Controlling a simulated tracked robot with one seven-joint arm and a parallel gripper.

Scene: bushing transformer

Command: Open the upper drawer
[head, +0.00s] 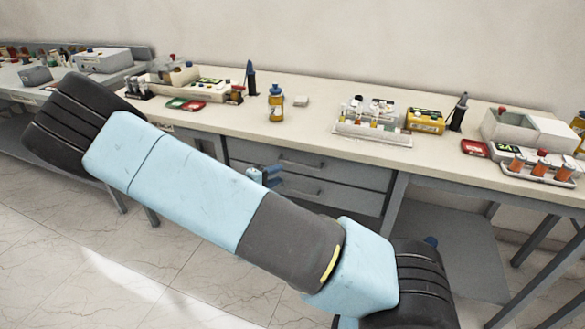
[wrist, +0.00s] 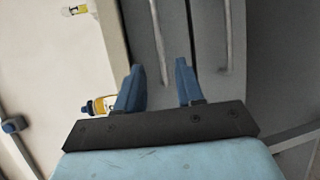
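Two grey drawers sit one above the other under the bench, both apparently shut. The upper drawer (head: 345,172) has a bar handle (head: 302,164), and the lower drawer (head: 345,200) has a similar one. My gripper (head: 266,175) is in front of the drawers, towards their left side, partly hidden by my arm. In the wrist view my gripper (wrist: 159,75) has its blue fingers apart with nothing gripped. The upper drawer (wrist: 176,35) and its handle (wrist: 157,40) show ahead, the handle lining up between the fingertips. I cannot tell the remaining distance.
The bench top (head: 230,119) is just above the drawers and carries a yellow bottle (head: 276,103), a rack of vials (head: 372,132) and several boxes. The bench legs and lower shelf (head: 440,245) stand to the right. The floor in front is clear.

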